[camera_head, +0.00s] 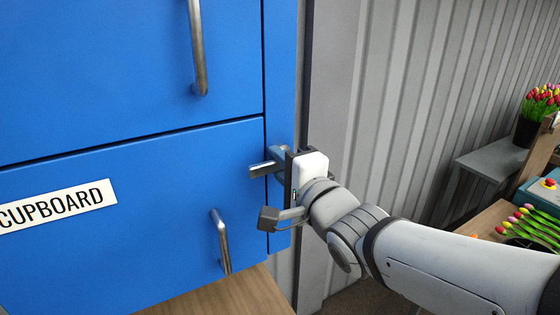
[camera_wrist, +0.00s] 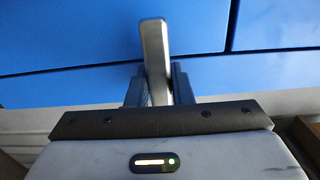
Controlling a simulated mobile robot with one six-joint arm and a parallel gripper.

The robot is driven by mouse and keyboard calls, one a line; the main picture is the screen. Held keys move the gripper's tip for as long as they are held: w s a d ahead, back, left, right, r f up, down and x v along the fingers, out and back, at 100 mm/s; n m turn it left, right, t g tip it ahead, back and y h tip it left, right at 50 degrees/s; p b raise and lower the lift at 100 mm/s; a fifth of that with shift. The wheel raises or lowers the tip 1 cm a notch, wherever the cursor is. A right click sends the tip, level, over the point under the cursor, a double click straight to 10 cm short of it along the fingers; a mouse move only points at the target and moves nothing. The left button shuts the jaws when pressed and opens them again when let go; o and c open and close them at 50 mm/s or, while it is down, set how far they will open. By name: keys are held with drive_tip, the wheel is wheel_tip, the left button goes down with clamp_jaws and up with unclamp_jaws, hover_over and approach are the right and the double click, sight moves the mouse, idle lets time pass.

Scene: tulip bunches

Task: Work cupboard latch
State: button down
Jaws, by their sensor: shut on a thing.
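The blue cupboard (camera_head: 130,90) fills the left of the head view and carries a CUPBOARD label (camera_head: 58,205). Its metal latch (camera_head: 263,170) sits at the right edge of the lower door, partly hidden by my gripper. My gripper (camera_head: 283,165) reaches in from the right and is shut on the latch. In the wrist view the latch (camera_wrist: 154,55) is a silver bar standing up between the two dark fingers of my gripper (camera_wrist: 158,85). The lower door looks closed, with a thin dark seam around it.
One bar handle (camera_head: 198,50) is on the upper door and another (camera_head: 220,240) on the lower one. A wooden surface (camera_head: 225,295) lies below. A grey ribbed wall (camera_head: 410,110) stands behind my arm. Tulips in a dark pot (camera_head: 535,115) and more tulips (camera_head: 535,225) are at the right.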

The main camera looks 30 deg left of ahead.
drive_tip(key=c, duration=1.5)
unclamp_jaws()
drive_tip(key=shift+w+d, duration=0.15)
drive_tip(key=shift+o, duration=1.1)
drive_tip(key=b+v, duration=0.1)
drive_tip(key=v, duration=0.6)
drive_tip(key=shift+s+d, duration=0.3)
